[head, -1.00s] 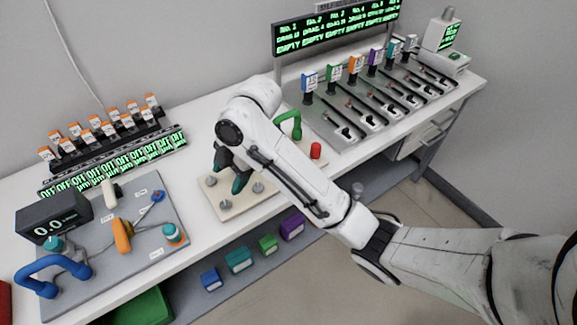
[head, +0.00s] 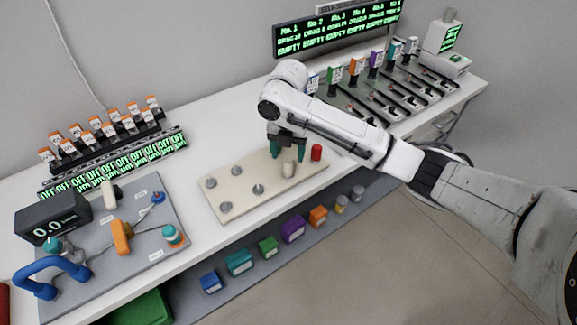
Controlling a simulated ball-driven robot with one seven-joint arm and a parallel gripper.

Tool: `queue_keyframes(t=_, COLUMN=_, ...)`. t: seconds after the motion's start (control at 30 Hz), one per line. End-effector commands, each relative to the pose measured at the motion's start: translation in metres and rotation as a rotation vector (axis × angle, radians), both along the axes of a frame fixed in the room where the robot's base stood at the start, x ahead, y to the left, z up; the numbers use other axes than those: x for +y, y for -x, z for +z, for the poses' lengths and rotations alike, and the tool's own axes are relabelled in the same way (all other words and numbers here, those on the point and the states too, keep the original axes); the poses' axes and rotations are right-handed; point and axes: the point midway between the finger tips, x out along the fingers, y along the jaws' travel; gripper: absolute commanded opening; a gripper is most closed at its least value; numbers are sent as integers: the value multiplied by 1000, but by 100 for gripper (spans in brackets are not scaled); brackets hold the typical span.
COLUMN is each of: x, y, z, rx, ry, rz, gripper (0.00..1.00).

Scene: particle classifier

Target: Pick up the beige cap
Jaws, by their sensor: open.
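The beige cap (head: 288,169) is a small pale cylinder standing upright near the right end of a cream board (head: 238,188) on the white table. My gripper (head: 287,150) has dark green fingers and is open. It points down just behind and above the cap. Whether the fingers touch the cap I cannot tell. No object shows between the fingers.
A red cap (head: 316,152) stands close to the right of my gripper. Several grey knobs (head: 258,189) stand on the board's left part. A grey panel (head: 125,235) lies at the left, and coloured boxes (head: 293,229) sit on a lower shelf.

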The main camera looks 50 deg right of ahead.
Motion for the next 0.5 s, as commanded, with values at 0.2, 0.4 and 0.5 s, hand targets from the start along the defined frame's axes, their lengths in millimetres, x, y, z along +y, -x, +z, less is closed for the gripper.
queue_keyframes(t=0.2, x=-1, y=2, z=-22, rx=4, ry=0, rz=-3, gripper=63)
queue_keyframes(t=0.4, x=-1, y=1, z=-48, rx=2, ry=0, rz=-1, gripper=63)
queue_keyframes(t=0.5, x=-1, y=1, z=-53, rx=0, ry=1, rz=-1, gripper=63)
